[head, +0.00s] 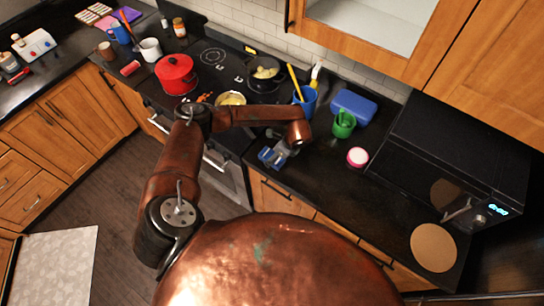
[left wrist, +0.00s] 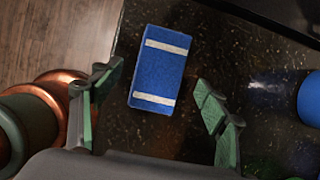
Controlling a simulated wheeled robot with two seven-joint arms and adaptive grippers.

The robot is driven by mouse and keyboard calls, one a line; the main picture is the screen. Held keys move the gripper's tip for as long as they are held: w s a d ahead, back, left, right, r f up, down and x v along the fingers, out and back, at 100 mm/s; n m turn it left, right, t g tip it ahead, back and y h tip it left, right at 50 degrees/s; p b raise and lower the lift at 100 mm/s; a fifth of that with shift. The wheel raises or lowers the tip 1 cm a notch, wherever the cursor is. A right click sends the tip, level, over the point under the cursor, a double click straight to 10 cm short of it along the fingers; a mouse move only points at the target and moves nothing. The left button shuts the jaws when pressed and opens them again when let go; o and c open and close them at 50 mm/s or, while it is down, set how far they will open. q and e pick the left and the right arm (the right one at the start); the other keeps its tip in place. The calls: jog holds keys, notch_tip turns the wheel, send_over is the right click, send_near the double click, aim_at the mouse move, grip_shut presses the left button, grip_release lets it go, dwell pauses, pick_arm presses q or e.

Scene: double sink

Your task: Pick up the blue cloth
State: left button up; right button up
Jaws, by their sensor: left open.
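The blue cloth (left wrist: 160,70) lies flat on the dark counter in the left wrist view, folded into a rectangle with a white stripe near each end. In the head view a small part of the cloth (head: 266,155) shows at the counter's front edge, partly hidden by my left gripper (head: 279,153). In the left wrist view the left gripper (left wrist: 156,86) is open, with green-padded fingers on either side of the cloth and a gap to each side. The cloth is not gripped. My right gripper is not in view.
A blue cup (head: 307,101) with utensils, a green cup (head: 343,126), a blue box (head: 354,106) and a pink-and-white round item (head: 357,157) stand nearby. The stove with a red pot (head: 176,77) is left. A microwave (head: 450,150) is right.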

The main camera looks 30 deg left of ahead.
pick_arm(q)
jog(key=shift+x, duration=1.1)
jog(key=shift+d, duration=0.1)
jog(key=c, duration=1.2)
